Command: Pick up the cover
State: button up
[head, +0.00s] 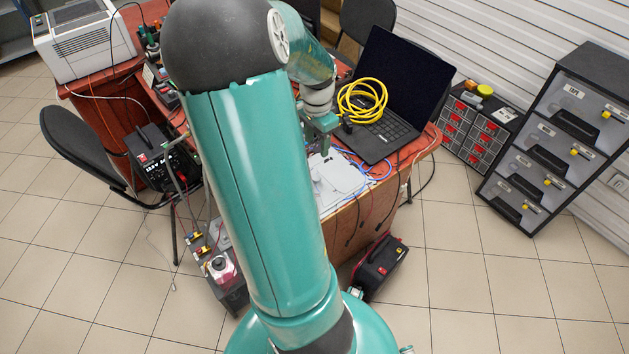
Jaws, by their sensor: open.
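A flat light-grey panel (340,182), which looks like the cover, lies near the front edge of the red-topped table, partly hidden by my teal arm. Blue cable runs along its right side. My gripper (321,139) is open above the far end of the panel. Its fingers are small here, and I see nothing between them. I cannot tell how far above the panel they are.
An open black laptop (398,100) with a coiled yellow hose (362,101) on it stands just right of my gripper. A black case (378,268) sits on the floor by the table. Drawer cabinets (553,140) stand at the right. The tiled floor between is clear.

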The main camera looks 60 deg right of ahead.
aim_at(316, 177)
notch_tip(316, 177, down, 14)
jog(key=shift+r, duration=0.25)
jog(key=c, duration=1)
